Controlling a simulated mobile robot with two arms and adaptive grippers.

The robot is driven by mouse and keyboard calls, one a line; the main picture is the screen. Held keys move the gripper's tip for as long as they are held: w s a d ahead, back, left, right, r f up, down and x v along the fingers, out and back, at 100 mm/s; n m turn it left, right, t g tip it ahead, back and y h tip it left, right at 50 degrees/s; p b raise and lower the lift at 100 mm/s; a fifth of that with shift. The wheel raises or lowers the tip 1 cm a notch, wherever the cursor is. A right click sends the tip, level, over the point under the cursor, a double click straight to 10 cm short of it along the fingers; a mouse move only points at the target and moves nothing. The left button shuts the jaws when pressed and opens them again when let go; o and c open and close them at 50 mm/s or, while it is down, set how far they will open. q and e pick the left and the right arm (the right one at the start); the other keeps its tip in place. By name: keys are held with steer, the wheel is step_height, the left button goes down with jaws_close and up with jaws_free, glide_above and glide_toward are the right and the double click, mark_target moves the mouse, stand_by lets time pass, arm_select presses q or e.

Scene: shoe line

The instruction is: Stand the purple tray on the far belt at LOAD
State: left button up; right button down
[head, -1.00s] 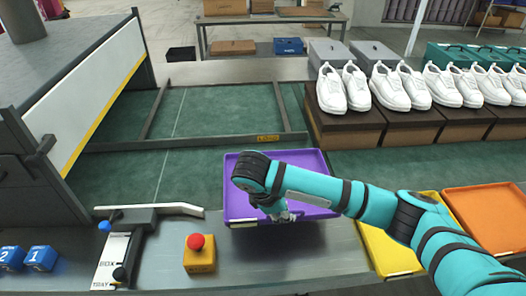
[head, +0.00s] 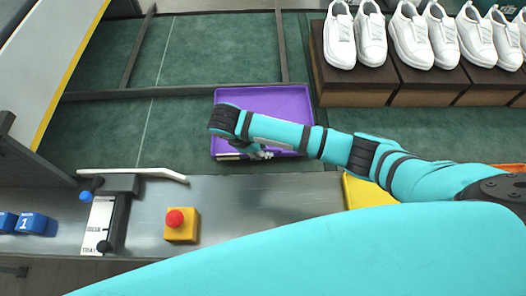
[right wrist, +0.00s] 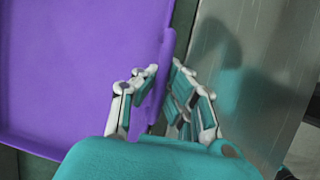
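The purple tray (head: 265,97) shows in the head view over the green belt, just beyond the steel ledge. Its far edge reaches the dark cross rail. My right gripper (head: 260,154) is at its near rim. In the right wrist view, the fingers (right wrist: 158,98) straddle the rim of the tray (right wrist: 80,70) and are closed on it. The tray looks roughly level; I cannot tell whether it touches the belt. The LOAD label is hidden now. My left gripper is out of view.
White shoes (head: 412,35) stand on brown boxes (head: 355,85) right of the tray. A yellow tray (head: 366,191) lies partly behind my arm. On the steel ledge (head: 275,195) are a red button box (head: 181,226) and a lever unit (head: 118,195). Green belt (head: 185,130) left of the tray is clear.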

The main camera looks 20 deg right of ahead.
step_height(320, 180, down, 3)
steer(key=shift+d+f, duration=0.1)
steer(key=shift+f, duration=0.05)
steer(key=shift+w+f, duration=0.1)
steer(key=shift+f, duration=0.2)
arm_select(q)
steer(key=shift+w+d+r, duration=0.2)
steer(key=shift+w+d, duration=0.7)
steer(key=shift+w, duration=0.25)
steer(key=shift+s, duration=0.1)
arm_select(e)
steer(key=shift+f, duration=0.1)
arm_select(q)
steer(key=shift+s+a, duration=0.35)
arm_select(e)
steer(key=c, duration=1.5)
jaws_free()
arm_select(q)
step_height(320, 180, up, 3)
steer(key=p, duration=0.3)
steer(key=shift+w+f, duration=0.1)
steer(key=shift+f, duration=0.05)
arm_select(e)
steer(key=v, duration=1.2)
